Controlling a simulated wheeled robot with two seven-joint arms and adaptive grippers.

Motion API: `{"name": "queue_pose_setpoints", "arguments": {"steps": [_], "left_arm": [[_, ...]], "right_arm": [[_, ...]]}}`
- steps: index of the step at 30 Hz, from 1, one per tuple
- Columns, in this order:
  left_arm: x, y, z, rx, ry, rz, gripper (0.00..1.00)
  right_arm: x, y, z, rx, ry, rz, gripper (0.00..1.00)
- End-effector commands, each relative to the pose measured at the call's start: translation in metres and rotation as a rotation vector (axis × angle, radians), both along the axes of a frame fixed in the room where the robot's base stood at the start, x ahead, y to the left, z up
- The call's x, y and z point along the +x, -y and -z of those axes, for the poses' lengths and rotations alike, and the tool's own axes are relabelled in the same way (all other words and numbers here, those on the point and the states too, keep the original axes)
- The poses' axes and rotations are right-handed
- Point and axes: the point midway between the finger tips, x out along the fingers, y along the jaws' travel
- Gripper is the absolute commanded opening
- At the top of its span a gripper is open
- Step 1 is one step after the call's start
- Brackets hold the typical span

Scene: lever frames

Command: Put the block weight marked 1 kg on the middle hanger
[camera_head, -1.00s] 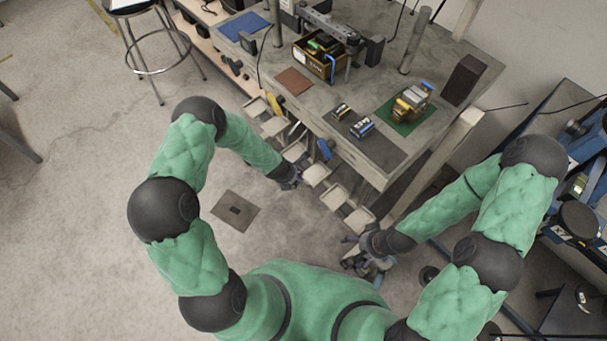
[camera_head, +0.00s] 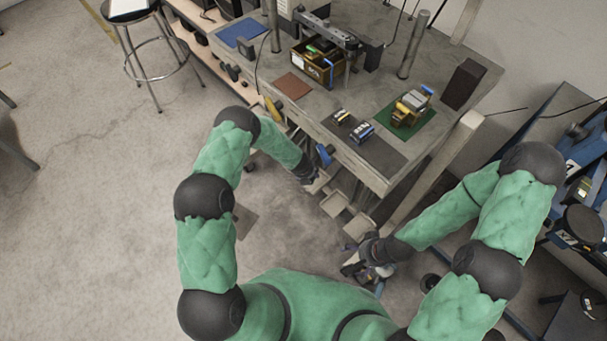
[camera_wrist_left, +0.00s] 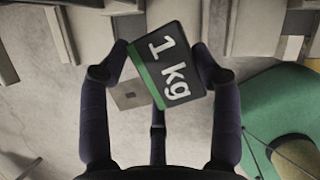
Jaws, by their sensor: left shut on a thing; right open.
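The 1 kg block (camera_wrist_left: 166,66), dark with a green stripe and white lettering, is between the fingers of my left gripper (camera_wrist_left: 158,80) in the left wrist view, tilted and clear of the floor. In the head view my left gripper (camera_head: 312,181) is by the bench's front side, and I cannot make out the block there. Pale trays (camera_head: 335,204) sit low along that side, right of the gripper; others are hidden behind my left arm. I cannot tell which belongs to the middle hanger. My right gripper (camera_head: 366,268) is open and low, near the rightmost tray (camera_head: 358,227).
The grey bench (camera_head: 440,80) carries a brown box (camera_head: 318,66), a green mat (camera_head: 408,117) with a yellow-and-grey item, and small blocks (camera_head: 361,131) on a dark mat. A stool (camera_head: 150,50) stands at upper left. Open floor (camera_head: 90,230) lies to the left.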

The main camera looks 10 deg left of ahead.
Motion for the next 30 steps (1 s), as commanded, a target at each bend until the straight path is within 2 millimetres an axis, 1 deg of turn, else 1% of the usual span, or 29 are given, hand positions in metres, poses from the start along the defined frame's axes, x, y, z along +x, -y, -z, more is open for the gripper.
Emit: {"name": "queue_pose_setpoints", "arguments": {"steps": [1, 5, 9, 20, 25, 27, 30], "left_arm": [[0.007, 0.001, 0.004, 0.0, 0.006, -0.002, 0.05], [0.015, 0.006, 0.016, 0.0, 0.006, 0.0, 0.05], [0.023, 0.009, 0.023, 0.0, 0.007, -0.001, 0.05], [0.03, 0.013, 0.033, 0.0, 0.006, 0.0, 0.05], [0.029, 0.012, 0.056, 0.0, 0.005, -0.001, 0.05], [0.029, 0.012, 0.062, 0.001, 0.005, -0.001, 0.05], [0.029, 0.012, 0.063, 0.001, 0.006, -0.001, 0.05]], "right_arm": [[0.0, 0.0, 0.003, 0.0, 0.0, 0.0, 0.87], [0.0, 0.0, 0.006, 0.0, 0.0, 0.0, 0.87], [0.0, 0.0, 0.008, 0.0, 0.0, 0.0, 0.87], [0.0, 0.0, 0.011, 0.0, 0.0, 0.0, 0.87], [0.0, 0.0, 0.021, 0.0, 0.0, 0.0, 0.87], [0.0, 0.0, 0.022, 0.0, 0.0, 0.0, 0.87], [0.0, 0.0, 0.022, 0.0, 0.0, 0.0, 0.87]]}}
